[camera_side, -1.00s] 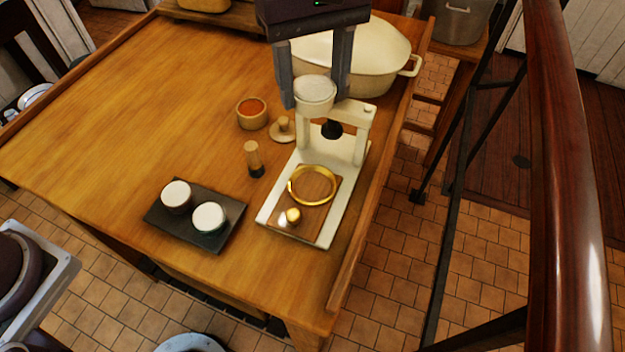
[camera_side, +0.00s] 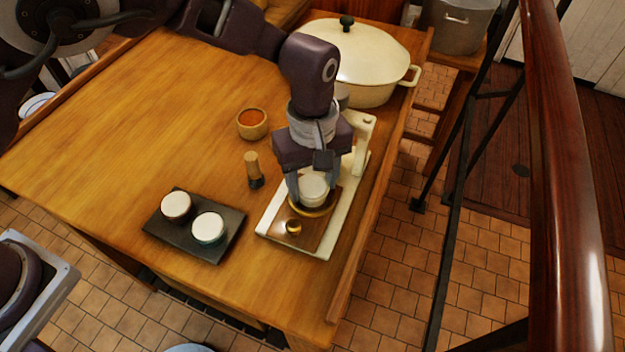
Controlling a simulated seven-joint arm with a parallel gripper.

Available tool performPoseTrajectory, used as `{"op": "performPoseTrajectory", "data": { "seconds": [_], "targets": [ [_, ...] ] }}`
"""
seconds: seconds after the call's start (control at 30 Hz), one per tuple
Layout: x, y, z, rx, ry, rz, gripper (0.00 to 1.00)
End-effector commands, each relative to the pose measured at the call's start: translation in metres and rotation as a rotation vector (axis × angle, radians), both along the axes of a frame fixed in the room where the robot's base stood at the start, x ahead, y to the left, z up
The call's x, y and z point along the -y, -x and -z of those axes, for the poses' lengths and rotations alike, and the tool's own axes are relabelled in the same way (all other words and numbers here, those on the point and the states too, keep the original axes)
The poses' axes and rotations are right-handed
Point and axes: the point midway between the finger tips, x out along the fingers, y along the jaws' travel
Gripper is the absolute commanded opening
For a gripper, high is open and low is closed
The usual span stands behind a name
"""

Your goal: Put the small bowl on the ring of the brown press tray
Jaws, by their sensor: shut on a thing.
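The small bowl (camera_side: 313,187), cream white, is between the fingers of my gripper (camera_side: 313,194), which is shut on it. The bowl is at the gold ring (camera_side: 305,212) of the brown press tray (camera_side: 315,234). The ring's front edge shows below the bowl, and its back is hidden by the bowl and fingers. I cannot tell whether the bowl touches the ring or hangs just above it. The cream press (camera_side: 361,126) stands behind, largely hidden by my gripper and wrist.
A dark tray (camera_side: 222,252) with two white-topped cups stands to the left. A wooden pepper-mill-like piece (camera_side: 252,165) and a small wooden bowl of orange stuff (camera_side: 251,131) stand left of the press. A large lidded cream pot (camera_side: 365,60) is behind. The table's left is clear.

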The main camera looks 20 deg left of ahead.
Motion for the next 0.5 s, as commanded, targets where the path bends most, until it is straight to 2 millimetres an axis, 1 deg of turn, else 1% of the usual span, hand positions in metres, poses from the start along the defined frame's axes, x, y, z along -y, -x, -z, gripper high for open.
{"op": "performPoseTrajectory", "data": {
  "seconds": [0.03,0.2,0.33,0.37,0.4,0.43,0.47,0.5],
  "targets": [
    [-0.0001,-0.0001,0.0028,0.0,0.0,0.0,0.02],
    [0.0001,-0.0005,0.0019,0.001,0.001,0.0,0.02],
    [-0.0001,-0.0005,0.0053,0.001,0.001,-0.001,0.02],
    [-0.0001,-0.0005,0.005,0.001,0.001,-0.001,0.59],
    [-0.0001,-0.0005,0.0048,0.001,0.001,0.0,0.67],
    [-0.0001,-0.0005,0.0048,0.001,0.001,0.0,0.72],
    [-0.0001,-0.0005,0.0047,0.001,0.001,0.0,0.75],
    [-0.0001,-0.0005,0.0047,0.001,0.001,0.0,0.75]
  ]
}}
